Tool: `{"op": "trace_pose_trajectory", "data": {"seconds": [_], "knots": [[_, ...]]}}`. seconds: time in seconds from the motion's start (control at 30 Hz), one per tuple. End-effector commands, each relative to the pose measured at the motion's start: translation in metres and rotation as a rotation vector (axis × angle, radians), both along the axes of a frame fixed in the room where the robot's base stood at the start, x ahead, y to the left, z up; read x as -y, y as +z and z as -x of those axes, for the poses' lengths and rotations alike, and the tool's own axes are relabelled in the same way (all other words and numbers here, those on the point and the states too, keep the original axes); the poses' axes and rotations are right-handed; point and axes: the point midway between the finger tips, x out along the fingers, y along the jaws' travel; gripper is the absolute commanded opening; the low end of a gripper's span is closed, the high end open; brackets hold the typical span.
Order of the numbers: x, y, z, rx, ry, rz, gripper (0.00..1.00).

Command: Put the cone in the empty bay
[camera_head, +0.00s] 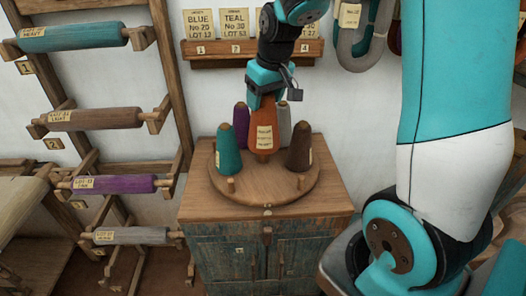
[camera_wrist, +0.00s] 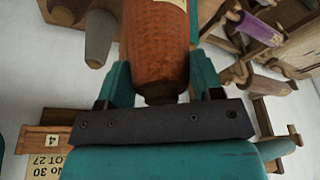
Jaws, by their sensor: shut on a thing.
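An orange-brown cone (camera_head: 263,140) with a cream label is held in my gripper (camera_head: 262,97), which is shut on its upper end. In the wrist view the cone (camera_wrist: 156,45) fills the space between the fingers of my gripper (camera_wrist: 160,80). The cone is upright over the round wooden stand (camera_head: 265,198); I cannot tell whether it touches it. On the stand are a teal cone (camera_head: 228,152), a purple cone (camera_head: 241,120), a grey cone (camera_head: 284,125) and a dark brown cone (camera_head: 299,150). The stand's front, between two short pegs, is bare.
The stand sits on a worn wooden cabinet (camera_head: 265,250). A rack with several wound rollers (camera_head: 95,118) is at left.

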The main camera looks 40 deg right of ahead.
Motion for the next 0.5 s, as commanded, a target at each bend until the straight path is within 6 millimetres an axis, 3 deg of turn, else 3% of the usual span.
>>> {"op": "trace_pose_trajectory", "data": {"seconds": [0.3,0.5], "knots": [[0.004,-0.084,0.002,-0.006,-0.007,-0.002,0.16],[0.003,-0.106,0.001,0.0,-0.005,0.0,0.16]]}}
